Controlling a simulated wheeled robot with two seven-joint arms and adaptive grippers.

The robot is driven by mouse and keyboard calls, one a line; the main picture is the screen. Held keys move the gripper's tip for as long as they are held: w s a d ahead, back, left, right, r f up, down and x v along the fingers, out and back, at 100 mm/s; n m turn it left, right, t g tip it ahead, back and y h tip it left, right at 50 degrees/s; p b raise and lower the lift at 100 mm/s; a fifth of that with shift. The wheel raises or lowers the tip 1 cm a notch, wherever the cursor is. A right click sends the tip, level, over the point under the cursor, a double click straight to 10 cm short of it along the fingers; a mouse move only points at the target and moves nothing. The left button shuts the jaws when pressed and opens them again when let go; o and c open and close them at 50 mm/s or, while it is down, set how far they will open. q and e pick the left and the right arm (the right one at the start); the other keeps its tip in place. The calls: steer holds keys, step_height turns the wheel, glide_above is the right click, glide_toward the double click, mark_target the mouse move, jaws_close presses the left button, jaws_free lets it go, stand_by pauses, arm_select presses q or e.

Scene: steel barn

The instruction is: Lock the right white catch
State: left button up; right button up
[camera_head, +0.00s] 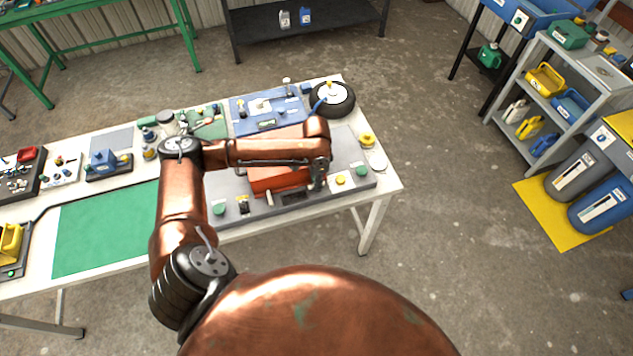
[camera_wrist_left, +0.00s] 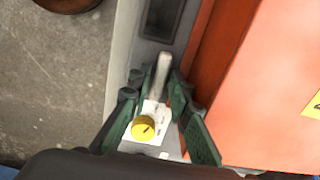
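The white catch (camera_wrist_left: 162,72) shows in the left wrist view as a pale lever on a white plate with a yellow knob (camera_wrist_left: 145,127). It stands beside the orange case (camera_wrist_left: 262,90). My left gripper (camera_wrist_left: 157,84) has its green fingers spread on either side of the lever, with gaps visible, so it is open. In the head view my left gripper (camera_head: 319,180) is over the front right of the orange case (camera_head: 275,182) and covers the catch there. The yellow knob (camera_head: 340,180) shows just right of it. My right gripper is not in view.
The case sits on a grey base (camera_head: 236,191) on a white table (camera_head: 392,186). A green knob (camera_head: 219,209) is at its front left. A black wheel (camera_head: 332,99) and a blue panel (camera_head: 266,118) are behind. A green mat (camera_head: 105,228) lies left.

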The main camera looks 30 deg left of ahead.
arm_select(q)
steer(key=shift+c, duration=0.6)
jaws_close()
